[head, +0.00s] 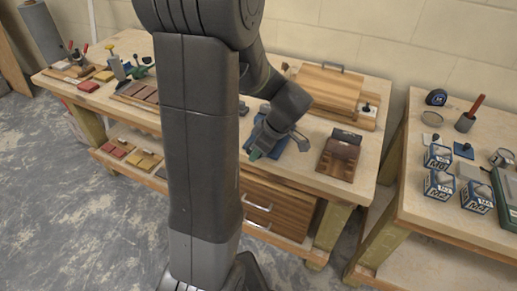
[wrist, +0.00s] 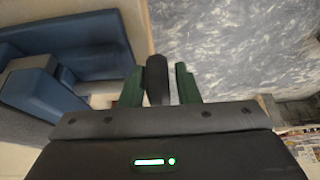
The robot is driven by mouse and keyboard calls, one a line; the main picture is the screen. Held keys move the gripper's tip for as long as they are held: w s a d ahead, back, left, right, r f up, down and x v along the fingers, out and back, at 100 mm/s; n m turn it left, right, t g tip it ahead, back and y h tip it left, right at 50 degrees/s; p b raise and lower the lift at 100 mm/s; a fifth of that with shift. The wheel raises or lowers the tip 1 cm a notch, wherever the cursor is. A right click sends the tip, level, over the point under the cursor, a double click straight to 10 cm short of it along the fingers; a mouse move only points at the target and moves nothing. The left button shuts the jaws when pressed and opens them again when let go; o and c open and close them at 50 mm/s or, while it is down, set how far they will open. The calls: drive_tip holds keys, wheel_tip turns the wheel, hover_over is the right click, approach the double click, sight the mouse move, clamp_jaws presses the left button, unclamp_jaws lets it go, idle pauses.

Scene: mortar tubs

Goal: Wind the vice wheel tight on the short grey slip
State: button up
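The blue vice (wrist: 85,42) fills the left of the wrist view, at the bench edge. In the head view part of the vice (head: 289,144) shows beside and behind my arm. My gripper (wrist: 160,85) has green fingers that stand apart on either side of a dark upright rod or grip, probably the vice wheel's handle (wrist: 157,72). The handle sits close to the left finger, with a narrow gap at the right finger. In the head view my gripper (head: 256,153) points down at the vice. The wheel's rim and the short grey slip cannot be made out.
The wooden bench (head: 300,176) carries a dark brown block holder (head: 339,157) right of the vice and a wooden box (head: 327,90) behind it. A drawer unit (head: 275,208) is below. A second table (head: 425,205) with blue boxes stands right. The floor (wrist: 240,45) is clear.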

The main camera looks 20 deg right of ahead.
drive_tip(key=shift+o, duration=1.1)
drive_tip(key=shift+d+r, duration=0.1)
drive_tip(key=shift+r, duration=0.1)
drive_tip(key=v, duration=1.3)
drive_tip(key=shift+r, duration=0.15)
drive_tip(key=x, duration=1.3)
drive_tip(key=shift+f, duration=0.4)
